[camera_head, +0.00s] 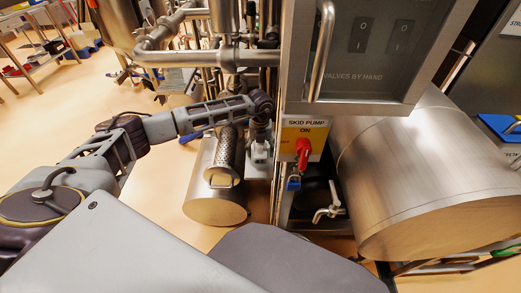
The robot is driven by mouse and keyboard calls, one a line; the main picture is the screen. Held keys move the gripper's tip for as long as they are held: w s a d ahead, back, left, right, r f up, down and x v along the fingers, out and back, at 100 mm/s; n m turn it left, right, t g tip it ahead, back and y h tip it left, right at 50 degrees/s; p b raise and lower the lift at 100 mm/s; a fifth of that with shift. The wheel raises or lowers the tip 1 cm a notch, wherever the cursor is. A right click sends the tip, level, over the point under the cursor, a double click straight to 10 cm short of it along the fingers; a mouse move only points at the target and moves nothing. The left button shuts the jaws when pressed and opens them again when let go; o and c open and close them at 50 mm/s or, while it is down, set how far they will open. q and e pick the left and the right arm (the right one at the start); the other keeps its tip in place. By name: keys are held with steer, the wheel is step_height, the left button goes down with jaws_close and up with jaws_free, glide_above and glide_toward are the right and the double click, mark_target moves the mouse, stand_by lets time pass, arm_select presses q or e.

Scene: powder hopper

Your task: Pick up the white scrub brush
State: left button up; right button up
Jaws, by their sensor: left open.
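My left arm comes in from the left and reaches to the middle of the camera_head view. My left gripper (260,138) is small here, hanging at the arm's end in front of the pipework; it is open. A small whitish object (260,154) shows just below it, too small to name for sure. I cannot clearly make out a white scrub brush, and I cannot tell whether the gripper touches that object. My right gripper is not in view.
A perforated metal cylinder (225,152) and a steel drum (215,210) stand left of the gripper. A skid pump panel with a red switch (303,148) is close on its right. A large steel tank (425,175) fills the right. Open floor (70,120) lies left.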

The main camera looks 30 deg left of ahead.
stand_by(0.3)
arm_select(q)
steer(key=shift+c, duration=0.7)
steer(key=c, duration=1.1)
steer(key=shift+o, duration=0.2)
steer(key=shift+r, duration=0.2)
